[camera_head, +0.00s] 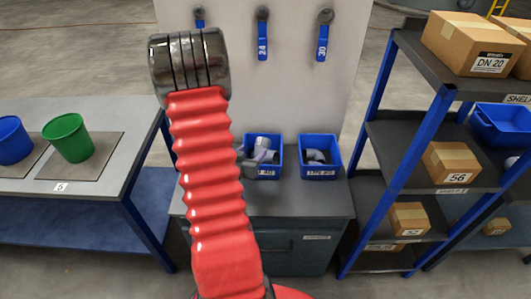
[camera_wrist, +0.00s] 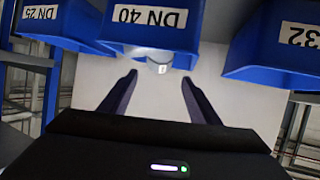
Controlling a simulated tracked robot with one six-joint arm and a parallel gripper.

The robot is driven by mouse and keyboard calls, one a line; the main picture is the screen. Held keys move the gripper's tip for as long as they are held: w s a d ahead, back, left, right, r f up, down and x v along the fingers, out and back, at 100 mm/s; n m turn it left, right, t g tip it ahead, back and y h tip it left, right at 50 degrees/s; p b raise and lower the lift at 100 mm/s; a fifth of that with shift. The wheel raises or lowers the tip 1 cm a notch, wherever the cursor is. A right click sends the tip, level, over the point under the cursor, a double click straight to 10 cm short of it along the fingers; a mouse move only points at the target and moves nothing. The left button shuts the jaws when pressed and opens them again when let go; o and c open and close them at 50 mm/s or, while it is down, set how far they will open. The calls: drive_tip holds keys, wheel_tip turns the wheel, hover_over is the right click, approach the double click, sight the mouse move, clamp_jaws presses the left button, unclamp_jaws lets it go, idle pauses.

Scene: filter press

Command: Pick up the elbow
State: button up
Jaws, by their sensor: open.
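In the head view, grey pipe fittings (camera_head: 264,150) lie in the left visible blue bin (camera_head: 263,173), and a grey elbow-shaped fitting (camera_head: 316,157) lies in the right one (camera_head: 320,172). I cannot tell which is the task's elbow. In the wrist view, which is upside down, my gripper (camera_wrist: 158,80) is open, its two dark fingers apart. A pale round fitting end (camera_wrist: 159,67) shows between the fingertips, at the edge of the DN 40 bin (camera_wrist: 150,36). I cannot tell whether the fingers touch it. My red arm hides much of the gripper in the head view.
Blue-handled valves (camera_head: 262,42) hang on the panel behind. A shelf with boxes (camera_head: 450,164) stands right; a table with blue and green buckets (camera_head: 68,137) stands left.

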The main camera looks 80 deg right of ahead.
sight(261, 143)
drive_tip(key=x, duration=0.6)
drive_tip(key=shift+d+f, duration=0.15)
drive_tip(key=shift+d, duration=0.1)
drive_tip(key=shift+x, duration=2.55)
drive_tip(key=shift+a+f, duration=0.1)
drive_tip(key=shift+f, duration=0.05)
drive_tip(key=shift+c, duration=0.2)
drive_tip(key=c, duration=1.1)
drive_tip(key=shift+o, duration=0.2)
drive_tip(key=shift+r, duration=5.05)
